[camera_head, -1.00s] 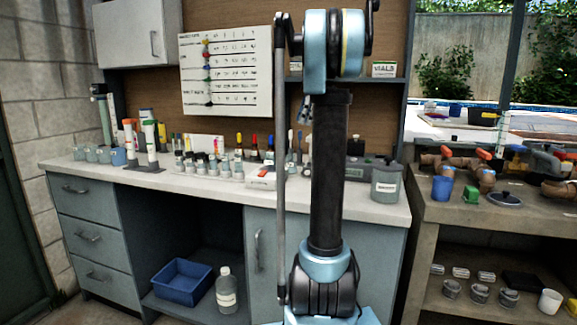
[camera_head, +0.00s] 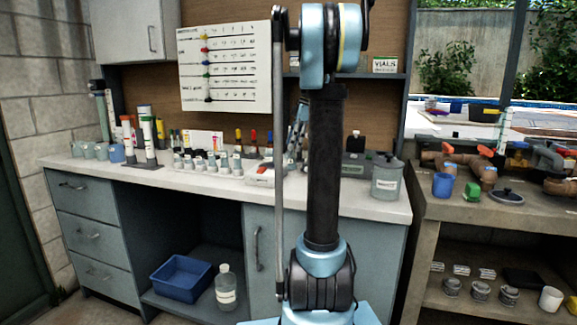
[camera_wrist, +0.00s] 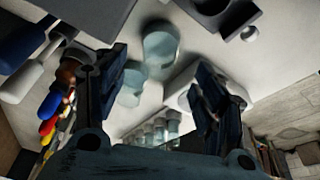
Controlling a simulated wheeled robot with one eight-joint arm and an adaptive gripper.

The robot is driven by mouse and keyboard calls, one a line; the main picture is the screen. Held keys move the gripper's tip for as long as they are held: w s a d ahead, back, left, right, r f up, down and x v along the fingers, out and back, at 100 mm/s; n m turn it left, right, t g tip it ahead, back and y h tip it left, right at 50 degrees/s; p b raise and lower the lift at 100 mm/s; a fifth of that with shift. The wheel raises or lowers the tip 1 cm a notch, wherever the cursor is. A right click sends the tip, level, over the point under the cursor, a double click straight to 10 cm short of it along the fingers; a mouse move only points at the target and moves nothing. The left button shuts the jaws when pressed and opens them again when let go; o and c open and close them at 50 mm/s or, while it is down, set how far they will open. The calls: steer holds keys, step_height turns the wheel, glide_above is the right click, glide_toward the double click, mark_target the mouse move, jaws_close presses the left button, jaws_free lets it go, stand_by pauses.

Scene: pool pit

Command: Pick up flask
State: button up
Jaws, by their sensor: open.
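No vessel is plainly marked as the flask. In the wrist view, pale grey-green cylindrical vessels (camera_wrist: 161,45) stand on the white worktop, between and beyond the fingers of my gripper (camera_wrist: 160,88). A row of similar small vessels (camera_wrist: 160,130) is lower in that view. My gripper is open, with nothing held between its fingers. In the head view my arm hides much of the gripper; a blue part (camera_head: 299,122) shows above the counter. A clear labelled bottle (camera_head: 226,290) stands on the low shelf.
The white counter (camera_head: 215,187) holds small vials (camera_head: 210,163), cups (camera_head: 88,150), upright tubes (camera_head: 147,135) and a lidded grey jar (camera_head: 387,180). A blue tub (camera_head: 181,279) sits below. Pipes and valves (camera_head: 485,165) are on the right bench. The counter's front strip is mostly clear.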

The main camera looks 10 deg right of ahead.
mark_target(290, 160)
steer(key=shift+x, duration=2.65)
steer(key=shift+w+a, duration=0.15)
steer(key=c, duration=1.2)
